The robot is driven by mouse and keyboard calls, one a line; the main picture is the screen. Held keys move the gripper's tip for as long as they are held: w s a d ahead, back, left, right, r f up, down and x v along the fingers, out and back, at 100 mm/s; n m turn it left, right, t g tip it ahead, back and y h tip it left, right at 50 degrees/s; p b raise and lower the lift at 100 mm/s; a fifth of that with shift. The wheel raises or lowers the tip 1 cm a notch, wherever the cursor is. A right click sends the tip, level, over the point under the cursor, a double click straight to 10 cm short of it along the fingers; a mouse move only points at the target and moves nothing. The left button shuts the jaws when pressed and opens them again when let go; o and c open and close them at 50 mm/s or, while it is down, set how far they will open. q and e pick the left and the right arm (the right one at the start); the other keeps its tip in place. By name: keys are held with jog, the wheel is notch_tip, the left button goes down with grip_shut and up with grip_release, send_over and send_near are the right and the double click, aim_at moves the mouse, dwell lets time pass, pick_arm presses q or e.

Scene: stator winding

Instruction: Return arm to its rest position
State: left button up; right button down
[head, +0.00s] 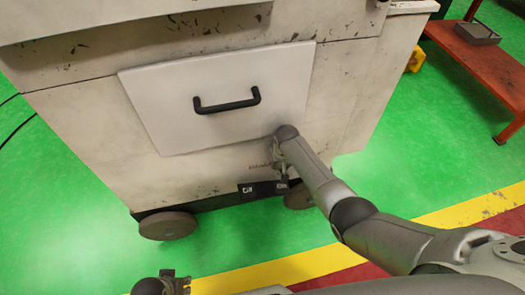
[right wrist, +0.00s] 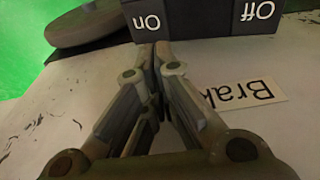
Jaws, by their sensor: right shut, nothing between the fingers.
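My right arm reaches in from the right of the head view to the front of the white cabinet (head: 85,115). Its gripper (head: 281,174) is in front of the cabinet's lower edge, at the black brake switch (head: 259,188). In the right wrist view the fingers (right wrist: 163,52) are shut with nothing between them, and their tips are close to the switch (right wrist: 200,22) marked On and Off. I cannot tell whether they touch it. My left gripper (head: 175,283) shows only in part at the bottom edge of the head view, and its opening is unclear.
The cabinet has a panel with a black handle (head: 227,103) and stands on wheels (head: 167,225). A red-orange bench (head: 480,65) with a grey tray (head: 477,33) is at the upper right. Green floor (head: 60,225) around the cabinet is mostly clear.

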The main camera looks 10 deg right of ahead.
pick_arm(q)
jog(key=s+a+f+p, duration=0.1)
jog(key=s+f+p, duration=0.2)
jog(key=s+p, duration=0.6)
jog(key=s+a+f+g+p, duration=0.1)
jog(key=s+a+f+p, duration=0.1)
jog(key=s+p, duration=0.6)
jog(key=shift+s+a+f+g+p, duration=0.15)
jog(key=shift+s+f+g+p, duration=0.2)
jog(key=shift+s, duration=0.75)
pick_arm(e)
jog(key=s+d+f, duration=0.2)
jog(key=s+f, duration=0.1)
jog(key=s, duration=1.3)
jog(key=s+d+f+n, duration=0.1)
jog(key=s+f, duration=0.2)
jog(key=s, duration=1.4)
jog(key=s+d+f+n, duration=0.1)
jog(key=s+d+f, duration=0.1)
jog(key=s, duration=1.4)
jog(key=shift+s+d+f+g, duration=0.35)
jog(key=shift+f+g, duration=0.05)
